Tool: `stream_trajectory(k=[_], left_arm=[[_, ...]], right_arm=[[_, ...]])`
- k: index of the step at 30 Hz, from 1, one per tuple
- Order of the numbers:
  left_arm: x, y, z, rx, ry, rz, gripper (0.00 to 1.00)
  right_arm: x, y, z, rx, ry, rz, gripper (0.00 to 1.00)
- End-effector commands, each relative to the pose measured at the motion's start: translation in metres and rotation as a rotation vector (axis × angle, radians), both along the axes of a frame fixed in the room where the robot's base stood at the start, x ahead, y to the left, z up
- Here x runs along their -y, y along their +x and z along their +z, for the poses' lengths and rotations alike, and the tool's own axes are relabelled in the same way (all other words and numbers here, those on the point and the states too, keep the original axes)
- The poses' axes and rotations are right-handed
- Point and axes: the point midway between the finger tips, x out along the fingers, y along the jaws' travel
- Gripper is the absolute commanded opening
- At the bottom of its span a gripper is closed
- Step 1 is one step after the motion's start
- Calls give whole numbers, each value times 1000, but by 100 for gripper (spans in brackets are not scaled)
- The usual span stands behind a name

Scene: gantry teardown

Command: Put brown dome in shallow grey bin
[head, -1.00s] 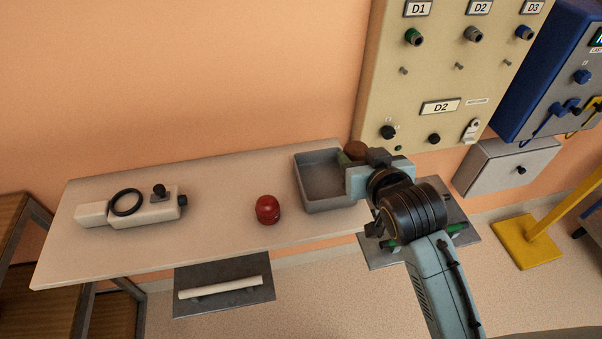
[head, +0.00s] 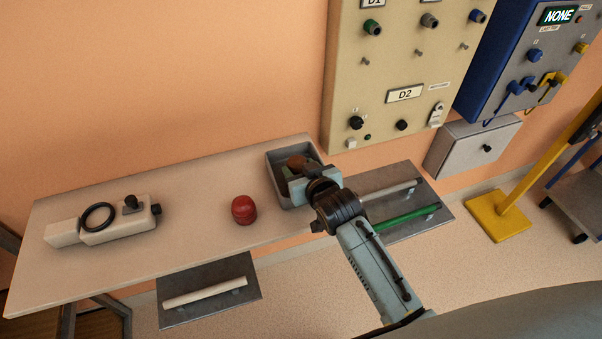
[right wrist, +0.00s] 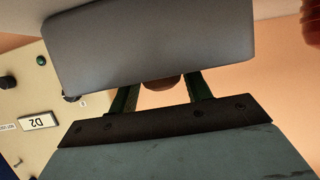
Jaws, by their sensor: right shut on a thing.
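The brown dome (head: 297,161) is between the fingers of my right gripper (head: 293,169), which is shut on it. In the head view both are over the inside of the shallow grey bin (head: 277,156) at the table's right end. In the right wrist view the bin's wall (right wrist: 150,45) hides part of the dome (right wrist: 162,84) and the tips of the green fingers. I cannot tell whether the dome touches the bin's floor. My left gripper is not in view.
A red domed piece (head: 244,210) stands on the table (head: 190,205) left of the bin. A white block with a black ring (head: 98,217) lies further left. A beige panel (head: 400,60) is on the wall behind. The table's middle is mostly clear.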

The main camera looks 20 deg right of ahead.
Motion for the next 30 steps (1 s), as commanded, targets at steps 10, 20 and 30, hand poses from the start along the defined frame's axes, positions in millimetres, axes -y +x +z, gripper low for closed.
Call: stream_trajectory(k=[10, 20, 30], left_arm=[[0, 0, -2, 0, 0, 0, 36], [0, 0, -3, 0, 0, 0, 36], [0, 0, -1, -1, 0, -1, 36]], right_arm=[[0, 0, -10, 2, 0, 0, 26], [0, 0, -13, 1, 0, -1, 71], [0, 0, -8, 2, 0, 0, 71]])
